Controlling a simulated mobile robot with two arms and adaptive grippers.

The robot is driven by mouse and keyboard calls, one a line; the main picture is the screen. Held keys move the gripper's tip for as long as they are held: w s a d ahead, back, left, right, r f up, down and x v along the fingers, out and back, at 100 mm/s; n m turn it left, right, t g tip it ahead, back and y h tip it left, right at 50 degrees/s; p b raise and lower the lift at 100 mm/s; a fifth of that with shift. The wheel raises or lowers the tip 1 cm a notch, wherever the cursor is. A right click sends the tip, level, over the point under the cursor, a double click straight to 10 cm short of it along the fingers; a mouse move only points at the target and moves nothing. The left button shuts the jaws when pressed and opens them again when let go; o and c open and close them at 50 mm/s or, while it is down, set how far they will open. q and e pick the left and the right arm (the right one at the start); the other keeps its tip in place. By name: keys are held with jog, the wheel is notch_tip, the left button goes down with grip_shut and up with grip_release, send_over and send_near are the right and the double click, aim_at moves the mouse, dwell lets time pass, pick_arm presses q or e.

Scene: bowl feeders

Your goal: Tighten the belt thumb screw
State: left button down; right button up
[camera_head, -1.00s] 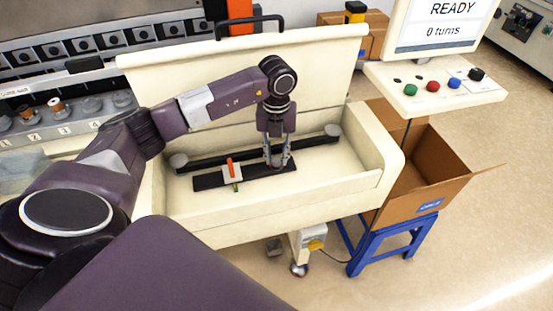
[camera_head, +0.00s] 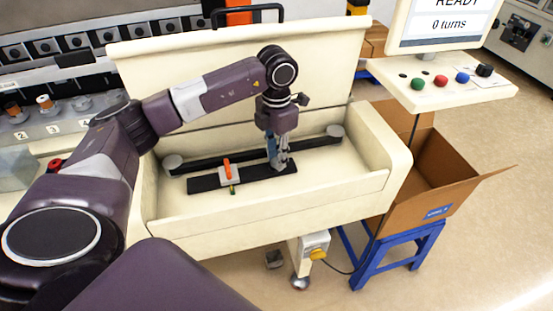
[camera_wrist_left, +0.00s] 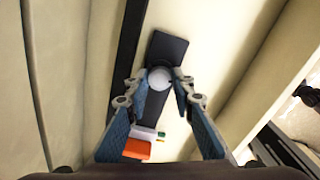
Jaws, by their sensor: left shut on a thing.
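My left gripper (camera_head: 278,164) points down into the cream trough and is shut on the thumb screw, a round grey knob (camera_wrist_left: 159,79) that sits between the fingertips in the left wrist view. The knob is at one end of a flat black bar (camera_head: 205,184). A black belt (camera_head: 223,158) runs behind the bar between two grey rollers. An orange pointer (camera_head: 227,168) on a pale block stands on the bar, with a small green mark beside it. My right gripper is not in view.
A screen (camera_head: 448,24) reads "0 turns" above a shelf with coloured buttons (camera_head: 441,81). The trough (camera_head: 290,205) has a raised front wall and a tall lid behind. An open cardboard box (camera_head: 432,172) on a blue stool stands at the right.

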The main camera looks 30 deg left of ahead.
pick_arm(q)
jog(key=shift+m, duration=0.5)
dwell(0.3)
jog(key=c, duration=1.7)
grip_release()
jog(key=shift+o, duration=0.2)
